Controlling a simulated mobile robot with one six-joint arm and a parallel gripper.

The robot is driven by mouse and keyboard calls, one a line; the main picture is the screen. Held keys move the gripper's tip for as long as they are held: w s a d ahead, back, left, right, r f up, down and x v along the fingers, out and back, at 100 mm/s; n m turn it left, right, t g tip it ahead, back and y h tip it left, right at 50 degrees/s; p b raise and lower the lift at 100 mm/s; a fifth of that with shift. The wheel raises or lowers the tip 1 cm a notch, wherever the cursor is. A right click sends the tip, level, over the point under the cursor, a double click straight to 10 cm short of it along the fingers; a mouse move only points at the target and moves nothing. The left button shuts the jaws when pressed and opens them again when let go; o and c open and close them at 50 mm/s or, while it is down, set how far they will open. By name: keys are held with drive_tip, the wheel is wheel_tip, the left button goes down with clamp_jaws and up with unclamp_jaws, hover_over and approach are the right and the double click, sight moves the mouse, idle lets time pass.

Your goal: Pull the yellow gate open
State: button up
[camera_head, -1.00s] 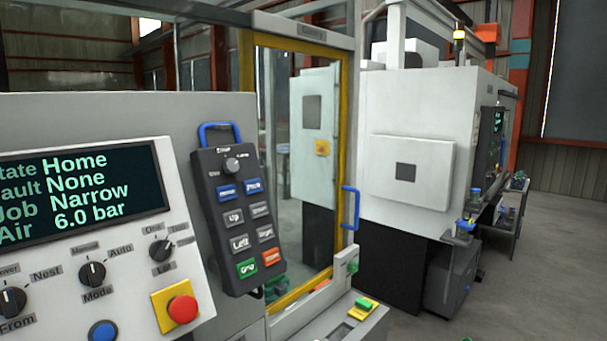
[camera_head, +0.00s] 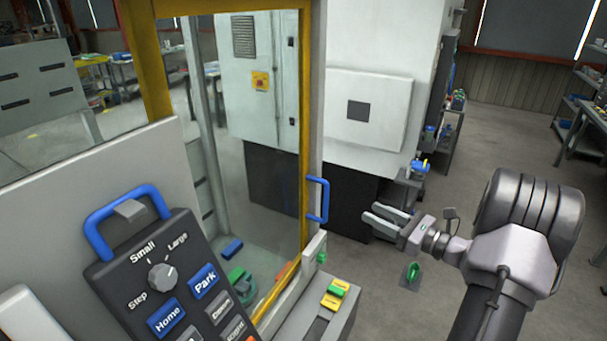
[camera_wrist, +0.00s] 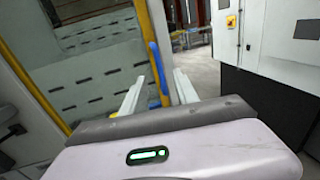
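The yellow-framed gate (camera_head: 306,130) with its clear panel stands upright in the middle of the head view. A blue handle (camera_head: 325,200) sticks out from its right edge. My gripper (camera_head: 376,217) is to the right of the handle in the head view, its two fingers apart with nothing between them. In the wrist view the blue handle (camera_wrist: 153,66) shows upright beyond the gap between the open fingertips (camera_wrist: 157,77), and the yellow gate frame (camera_wrist: 148,40) is just behind it. No contact between fingers and handle is visible.
A pendant (camera_head: 165,285) with a blue loop handle hangs at lower left. A ledge with a yellow-and-green block (camera_head: 335,295) lies below the gate handle. A white machine cabinet (camera_head: 370,105) stands behind. Open floor lies to the right.

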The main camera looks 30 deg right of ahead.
drive_tip(key=x, duration=1.5)
drive_tip(key=shift+w+a, duration=0.25)
drive_tip(key=shift+a, duration=0.2)
drive_tip(key=shift+c, duration=0.5)
clamp_jaws()
